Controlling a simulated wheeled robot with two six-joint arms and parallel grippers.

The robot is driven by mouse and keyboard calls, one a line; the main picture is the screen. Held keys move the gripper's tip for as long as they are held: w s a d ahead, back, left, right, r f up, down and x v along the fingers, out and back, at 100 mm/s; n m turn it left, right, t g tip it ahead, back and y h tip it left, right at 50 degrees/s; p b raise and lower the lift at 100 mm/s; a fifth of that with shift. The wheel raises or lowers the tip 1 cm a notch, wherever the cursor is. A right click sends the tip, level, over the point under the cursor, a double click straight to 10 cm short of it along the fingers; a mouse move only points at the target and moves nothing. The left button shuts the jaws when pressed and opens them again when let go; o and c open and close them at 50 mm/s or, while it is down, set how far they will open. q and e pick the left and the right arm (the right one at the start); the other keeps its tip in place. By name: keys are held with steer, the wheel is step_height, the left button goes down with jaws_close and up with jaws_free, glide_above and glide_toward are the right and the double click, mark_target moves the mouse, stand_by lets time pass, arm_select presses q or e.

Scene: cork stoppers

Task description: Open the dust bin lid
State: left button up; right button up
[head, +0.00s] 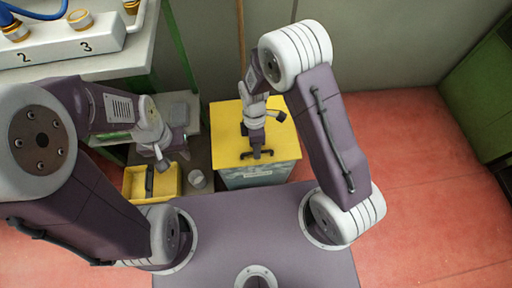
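The dust bin is a box with a flat yellow lid (284,140) and a grey-green front (240,180) that carries a pale label. The lid looks shut and lies flat. My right gripper (257,154) points down over the front middle part of the lid. A short dark bar shows at its tip; I cannot tell whether this is its fingers or a lid handle, nor whether it touches the lid. My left gripper (163,163) hangs to the left of the bin, above a yellow crate; its finger opening is too small to make out.
The yellow crate (170,183) holds a dark object. A pale cup (197,179) stands between crate and bin. A bench with a white numbered block (60,44) is at the upper left. A green cabinet (480,90) stands far right. The red floor (430,190) on the right is clear.

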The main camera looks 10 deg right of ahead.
jaws_close()
stand_by(1.3)
